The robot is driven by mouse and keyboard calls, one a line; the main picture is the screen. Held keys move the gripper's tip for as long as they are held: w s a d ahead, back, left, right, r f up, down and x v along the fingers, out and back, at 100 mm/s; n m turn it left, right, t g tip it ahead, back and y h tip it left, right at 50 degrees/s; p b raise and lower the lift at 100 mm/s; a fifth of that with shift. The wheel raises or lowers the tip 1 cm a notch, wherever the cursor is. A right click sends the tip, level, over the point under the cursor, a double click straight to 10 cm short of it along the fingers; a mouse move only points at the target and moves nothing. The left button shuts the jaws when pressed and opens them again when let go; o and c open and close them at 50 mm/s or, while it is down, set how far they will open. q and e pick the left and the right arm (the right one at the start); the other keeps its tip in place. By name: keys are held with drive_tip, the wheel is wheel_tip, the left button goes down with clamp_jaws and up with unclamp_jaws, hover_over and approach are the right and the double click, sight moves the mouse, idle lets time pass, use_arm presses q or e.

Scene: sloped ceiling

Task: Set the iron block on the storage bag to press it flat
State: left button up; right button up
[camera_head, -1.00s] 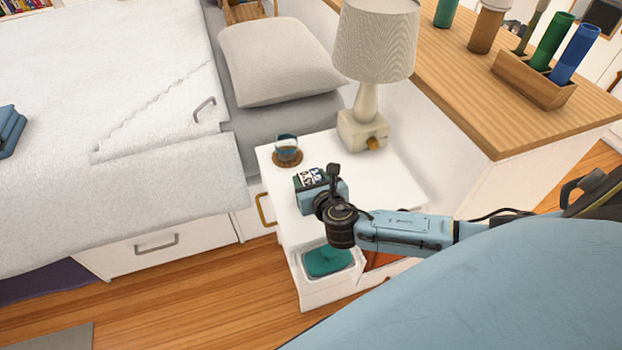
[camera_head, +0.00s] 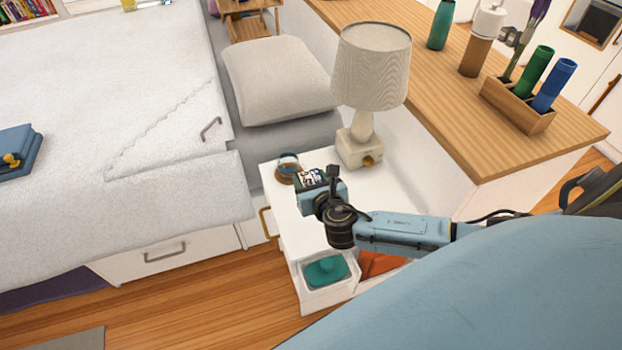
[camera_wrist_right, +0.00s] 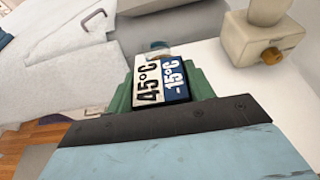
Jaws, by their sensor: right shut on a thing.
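My right gripper (camera_head: 314,184) is shut on a small block (camera_head: 311,177) above the white nightstand. A flat white piece (camera_head: 170,135) with a jagged seam and a grey handle (camera_head: 211,129) lies on the bed. A blue stack (camera_head: 18,150) with a yellow knob lies at the bed's left. I cannot tell which is the storage bag. My left gripper is out of view.
The nightstand (camera_head: 300,225) bears a lamp (camera_head: 372,70) and a glass cup (camera_head: 289,163) on a coaster, both close to the gripper. Its open drawer (camera_head: 330,292) holds a teal item (camera_head: 327,271). A grey pillow (camera_head: 280,78) lies behind. The bed's middle is clear.

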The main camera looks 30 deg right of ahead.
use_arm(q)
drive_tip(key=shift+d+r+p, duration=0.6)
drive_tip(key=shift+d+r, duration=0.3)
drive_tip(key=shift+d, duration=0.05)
